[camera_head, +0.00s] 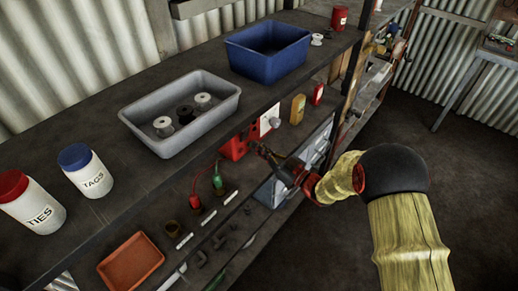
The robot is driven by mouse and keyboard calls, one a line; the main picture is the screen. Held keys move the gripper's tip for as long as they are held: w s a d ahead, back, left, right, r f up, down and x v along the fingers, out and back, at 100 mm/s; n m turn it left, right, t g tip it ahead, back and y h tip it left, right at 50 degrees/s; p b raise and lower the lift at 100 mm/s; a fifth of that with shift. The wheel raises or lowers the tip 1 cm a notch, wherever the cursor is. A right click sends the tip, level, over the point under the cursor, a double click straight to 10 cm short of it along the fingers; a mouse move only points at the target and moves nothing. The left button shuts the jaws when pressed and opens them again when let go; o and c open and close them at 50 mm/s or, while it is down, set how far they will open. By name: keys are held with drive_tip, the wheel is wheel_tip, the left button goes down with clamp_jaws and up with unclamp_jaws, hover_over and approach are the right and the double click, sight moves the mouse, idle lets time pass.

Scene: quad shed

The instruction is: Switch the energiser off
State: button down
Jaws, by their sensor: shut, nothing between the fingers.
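A red box (232,149), which looks like the energiser, stands on the lower shelf below the grey tub. A red lead and a green lead show just in front of it. Its switch cannot be made out at this size. My gripper (264,151) is shut and empty. Its tips point left at the right end of the red box, very close to it, and overlap part of it in the picture. I cannot tell whether they touch.
The upper shelf holds a grey tub (181,110) with spools, a blue tub (268,50) and white jars (85,170). An orange tray (130,262) and small parts lie on the lower shelf. Open floor (440,140) lies to the right.

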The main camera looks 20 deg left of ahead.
drive_tip(key=p+v, duration=0.1)
drive_tip(key=v, duration=0.9)
drive_tip(key=shift+d+f+p, duration=0.15)
drive_tip(key=shift+d+p, duration=0.05)
drive_tip(key=shift+p, duration=0.2)
